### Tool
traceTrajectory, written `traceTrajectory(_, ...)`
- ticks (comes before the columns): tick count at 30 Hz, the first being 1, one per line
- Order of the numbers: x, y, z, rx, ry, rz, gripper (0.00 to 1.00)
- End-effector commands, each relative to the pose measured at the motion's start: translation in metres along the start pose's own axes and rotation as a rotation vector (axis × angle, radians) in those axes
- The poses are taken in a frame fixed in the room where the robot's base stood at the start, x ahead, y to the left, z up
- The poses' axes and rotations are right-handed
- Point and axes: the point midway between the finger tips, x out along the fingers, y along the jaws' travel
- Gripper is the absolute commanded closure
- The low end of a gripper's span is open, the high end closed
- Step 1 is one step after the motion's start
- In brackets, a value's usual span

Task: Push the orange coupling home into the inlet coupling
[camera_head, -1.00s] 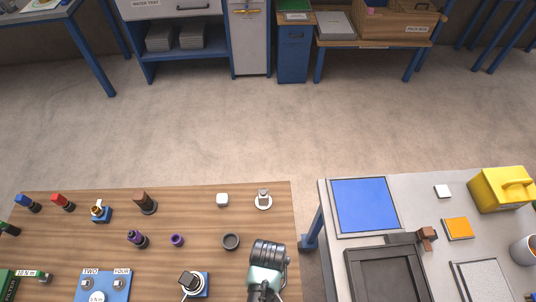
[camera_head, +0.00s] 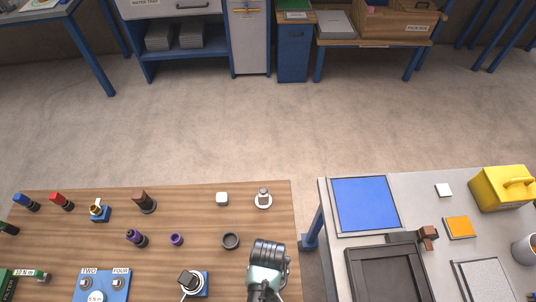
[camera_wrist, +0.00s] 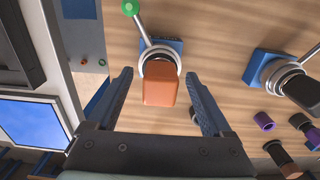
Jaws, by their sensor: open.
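The orange coupling (camera_wrist: 161,88) shows in the middle of the wrist view, its near end toward the camera. Its far end meets the round grey ring of the inlet coupling (camera_wrist: 158,54), which sits on a blue block. I cannot tell how deep it is seated. A metal lever with a green ball (camera_wrist: 130,7) leads off the ring. My gripper (camera_wrist: 157,74) is open, with one finger on each side of the orange coupling and a visible gap on both sides. The orange coupling does not show in the head view.
A second blue-based fitting with a black coupling (camera_wrist: 300,90) stands to the right in the wrist view; it also shows in the head view (camera_head: 188,281). Purple and dark small parts lie near it. A grey table with a blue mat (camera_head: 364,204) stands beside the wooden table.

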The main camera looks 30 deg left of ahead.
Motion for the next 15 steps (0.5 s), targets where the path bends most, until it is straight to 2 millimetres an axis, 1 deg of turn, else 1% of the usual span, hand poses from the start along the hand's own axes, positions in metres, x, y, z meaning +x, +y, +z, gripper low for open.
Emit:
traceTrajectory(5,-0.021,0.0,0.0,0.0,0.003,0.001,0.16)
traceTrajectory(15,-0.087,0.001,-0.001,0.0,0.006,0.002,0.16)
